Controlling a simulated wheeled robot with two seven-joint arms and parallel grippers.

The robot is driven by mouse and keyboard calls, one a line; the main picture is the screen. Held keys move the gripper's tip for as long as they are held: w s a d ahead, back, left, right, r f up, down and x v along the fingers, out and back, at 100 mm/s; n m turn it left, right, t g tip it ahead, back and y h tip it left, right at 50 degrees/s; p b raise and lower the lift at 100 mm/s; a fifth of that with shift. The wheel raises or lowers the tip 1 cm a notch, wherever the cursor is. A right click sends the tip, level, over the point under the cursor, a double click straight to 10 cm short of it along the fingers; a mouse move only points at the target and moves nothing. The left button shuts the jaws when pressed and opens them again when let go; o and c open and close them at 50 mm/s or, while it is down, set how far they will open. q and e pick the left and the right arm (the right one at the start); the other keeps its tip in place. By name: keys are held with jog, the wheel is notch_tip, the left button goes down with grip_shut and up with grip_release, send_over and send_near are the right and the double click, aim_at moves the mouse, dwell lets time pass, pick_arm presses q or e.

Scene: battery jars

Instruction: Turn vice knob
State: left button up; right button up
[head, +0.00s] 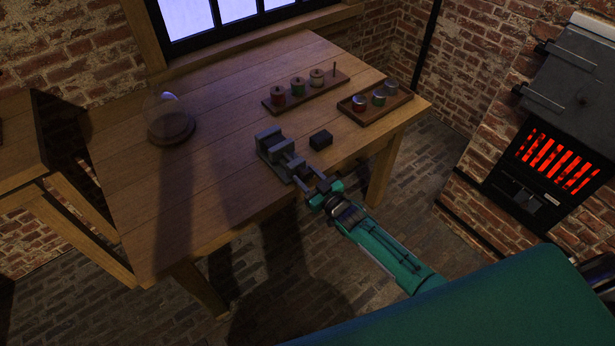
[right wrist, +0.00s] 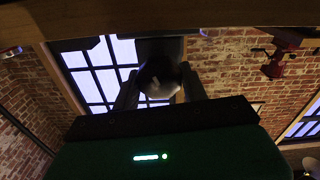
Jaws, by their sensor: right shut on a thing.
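The grey metal vice (head: 271,147) stands at the front edge of the wooden table, its screw end pointing toward me. My right gripper (head: 311,184) reaches in from the lower right and is at that screw end. In the right wrist view the vice knob (right wrist: 160,78) is a dark rounded piece between the two fingers of my right gripper (right wrist: 158,85), which are shut on it. In the head view the gripper mostly hides the knob. My left gripper is not in view.
A small dark block (head: 321,139) lies right of the vice on the table (head: 225,110). A rack of spools (head: 333,88) and a tray of small jars (head: 401,100) stand behind. A glass dome on a round base (head: 171,128) stands left. A glowing stove (head: 548,160) is at right.

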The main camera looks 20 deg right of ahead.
jog(key=m, duration=0.5)
jog(key=shift+d+f+m+b, duration=0.1)
jog(key=shift+f+m+b, duration=0.05)
jog(key=shift+m+b, duration=0.2)
jog(key=m+b, duration=0.1)
jog(key=m, duration=0.3)
jog(key=shift+f+m, duration=0.1)
jog(key=shift+m, duration=0.15)
jog(key=shift+m+b, duration=0.4)
jog(key=shift+m, duration=0.1)
jog(key=m+b, duration=0.1)
jog(key=m, duration=0.1)
jog(key=shift+m, duration=0.3)
jog(key=m+b, duration=0.2)
jog(key=m, duration=0.1)
jog(key=shift+f+m, duration=0.1)
jog(key=shift+m, duration=0.2)
jog(key=m+b, duration=0.2)
jog(key=m, duration=0.1)
jog(key=shift+m, duration=0.9)
jog(key=shift+m+b, duration=0.55)
jog(key=shift+m, duration=0.15)
jog(key=o, duration=0.9)
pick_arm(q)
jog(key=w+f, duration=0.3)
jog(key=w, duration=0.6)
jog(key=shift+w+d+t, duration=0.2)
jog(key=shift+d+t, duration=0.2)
pick_arm(e)
jog(key=shift+o, duration=0.5)
